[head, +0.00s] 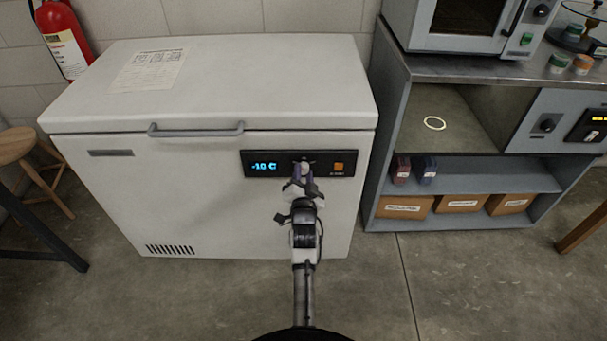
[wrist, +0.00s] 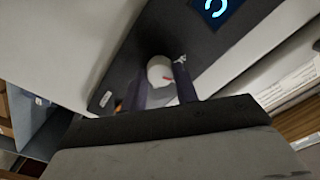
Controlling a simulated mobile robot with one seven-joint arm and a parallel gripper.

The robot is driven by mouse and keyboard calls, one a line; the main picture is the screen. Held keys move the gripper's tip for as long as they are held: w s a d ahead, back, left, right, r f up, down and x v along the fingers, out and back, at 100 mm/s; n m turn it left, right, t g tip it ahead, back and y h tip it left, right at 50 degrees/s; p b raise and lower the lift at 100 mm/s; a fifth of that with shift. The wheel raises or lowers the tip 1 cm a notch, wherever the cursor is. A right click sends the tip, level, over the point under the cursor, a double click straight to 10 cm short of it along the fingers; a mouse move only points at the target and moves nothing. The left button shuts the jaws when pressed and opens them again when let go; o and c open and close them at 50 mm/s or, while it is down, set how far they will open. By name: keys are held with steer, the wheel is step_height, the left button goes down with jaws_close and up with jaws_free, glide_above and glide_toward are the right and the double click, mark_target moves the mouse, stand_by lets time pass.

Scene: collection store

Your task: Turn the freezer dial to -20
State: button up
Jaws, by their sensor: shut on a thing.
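The white chest freezer (head: 215,190) stands against the wall with its lid shut. Its black control panel (head: 228,164) is on the front, toward the right, and the blue display (head: 263,167) reads -10 C. The dial is mostly hidden behind my gripper (head: 302,172) in the head view. My gripper is shut on the dial. An orange square (head: 339,167) sits on the panel right of the dial.
A grey shelf unit (head: 383,140) with boxes and an oven stands close on the freezer's right. A wooden stool (head: 16,146) and a fire extinguisher (head: 62,40) are at the left. The floor in front is clear.

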steer(key=shift+r+m+p, duration=0.15)
steer(key=shift+m+p, duration=0.25)
steer(key=shift+m, duration=1.5)
steer(key=o, duration=1)
steer(key=shift+c, duration=0.2)
steer(key=shift+s+f, duration=0.15)
steer(key=shift+f, duration=0.05)
